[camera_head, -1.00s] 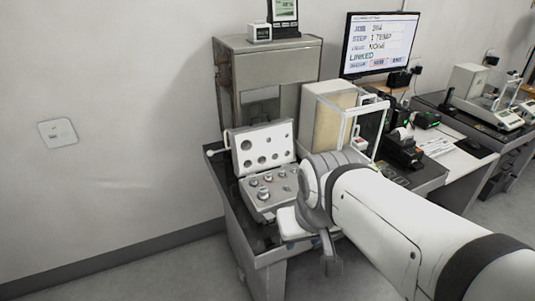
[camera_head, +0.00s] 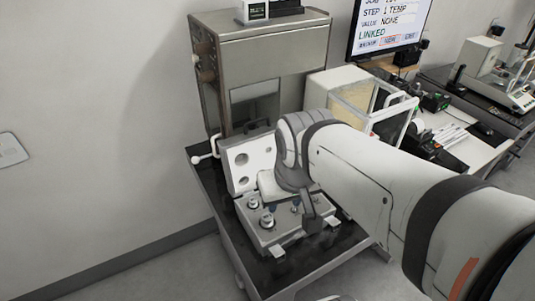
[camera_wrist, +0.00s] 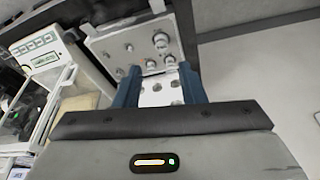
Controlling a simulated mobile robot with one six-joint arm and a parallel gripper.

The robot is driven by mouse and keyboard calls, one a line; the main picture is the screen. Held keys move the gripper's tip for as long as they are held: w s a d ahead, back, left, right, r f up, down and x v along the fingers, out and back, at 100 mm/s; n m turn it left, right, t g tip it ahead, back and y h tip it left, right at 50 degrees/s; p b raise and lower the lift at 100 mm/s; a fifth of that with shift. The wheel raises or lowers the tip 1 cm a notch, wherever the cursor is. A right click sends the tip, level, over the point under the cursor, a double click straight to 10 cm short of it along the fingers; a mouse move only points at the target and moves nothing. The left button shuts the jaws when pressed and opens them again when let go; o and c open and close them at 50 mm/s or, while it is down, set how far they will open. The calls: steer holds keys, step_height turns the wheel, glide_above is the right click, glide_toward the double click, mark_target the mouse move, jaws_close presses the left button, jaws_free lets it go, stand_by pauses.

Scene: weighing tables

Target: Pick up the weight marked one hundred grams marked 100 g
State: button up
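The weight case (camera_head: 262,236) lies open on the dark table, its lid (camera_head: 240,166) standing up at the back. Several metal weights sit in its base; one larger knobbed weight (camera_head: 267,221) is at the left. In the wrist view the case (camera_wrist: 108,44) shows with a large weight (camera_wrist: 161,41) and smaller ones; no marking is legible, so I cannot tell which is the 100 g one. My gripper (camera_wrist: 158,70) has its two blue fingers apart with nothing held, above the case. In the head view my arm covers part of the case and lid.
A grey cabinet (camera_head: 262,52) stands behind the case. A glass-sided balance (camera_head: 360,97) is to the right, close to my arm. A monitor (camera_head: 391,28) stands behind it. The wall is at the left.

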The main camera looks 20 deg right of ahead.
steer(key=shift+o, duration=0.4)
steer(key=shift+s+a, duration=0.1)
steer(key=shift+a, duration=0.05)
steer(key=shift+o, duration=0.4)
steer(key=w+d+f+m+b, duration=0.1)
steer(key=w+d+f+b, duration=0.1)
steer(key=w+f+b, duration=0.2)
steer(key=w+d+f+m+h+b, duration=0.1)
steer(key=w+d+f+m+b, duration=0.1)
steer(key=w+f+b, duration=0.3)
steer(key=w+d+f+m+h+b, duration=0.1)
steer(key=w+d+f+m+b, duration=0.1)
steer(key=w+d+f+b, duration=0.2)
steer(key=shift+w+d+f+t+b, duration=0.15)
steer(key=shift+w+f, duration=0.35)
steer(key=shift+w, duration=0.7)
steer(key=shift+w+a+f+t+b, duration=0.1)
steer(key=shift+w+f, duration=0.45)
steer(key=shift+w, duration=0.6)
steer(key=shift+w+d+f+t+b, duration=0.15)
steer(key=shift+w+f, duration=0.35)
steer(key=shift+w, duration=0.7)
steer(key=x, duration=0.7)
steer(key=shift+s+d+f, duration=0.1)
steer(key=shift+s, duration=0.1)
jaws_close()
